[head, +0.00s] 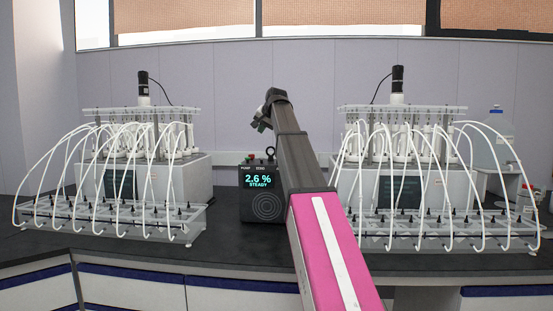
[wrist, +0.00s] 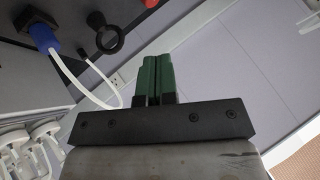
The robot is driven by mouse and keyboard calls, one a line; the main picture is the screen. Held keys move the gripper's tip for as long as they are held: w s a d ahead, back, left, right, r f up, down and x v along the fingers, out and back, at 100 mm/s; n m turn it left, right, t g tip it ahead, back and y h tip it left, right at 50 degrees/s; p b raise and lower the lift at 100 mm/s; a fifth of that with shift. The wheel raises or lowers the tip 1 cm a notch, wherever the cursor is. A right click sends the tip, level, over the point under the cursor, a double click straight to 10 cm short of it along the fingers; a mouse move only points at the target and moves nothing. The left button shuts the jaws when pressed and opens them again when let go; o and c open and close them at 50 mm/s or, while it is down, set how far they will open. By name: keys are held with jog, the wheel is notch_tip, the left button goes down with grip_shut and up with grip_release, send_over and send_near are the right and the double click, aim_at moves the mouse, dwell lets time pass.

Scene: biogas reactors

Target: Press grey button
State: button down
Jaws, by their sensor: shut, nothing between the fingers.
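A dark meter box (head: 261,205) stands on the bench, its display reading "2.6 % STEADY", with labels that look like "PUMP" and "ZERO" above it. A red button (head: 251,157) is on its top; it also shows at the top edge of the wrist view (wrist: 150,3). I cannot clearly make out a grey button; a small dark round piece (wrist: 96,19) on the box in the wrist view may be it. My gripper (wrist: 158,58) has its green fingers together and empty, apart from the box top.
Reactor racks with white tubes stand left (head: 110,215) and right (head: 440,222).

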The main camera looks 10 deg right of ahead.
aim_at(262, 159)
jog(key=shift+d, duration=0.2)
jog(key=shift+f, duration=0.1)
jog(key=shift+f, duration=4.25)
jog(key=shift+f, duration=0.15)
jog(key=shift+f, duration=0.3)
jog(key=shift+f, duration=0.85)
dwell(0.3)
jog(key=shift+r, duration=1.3)
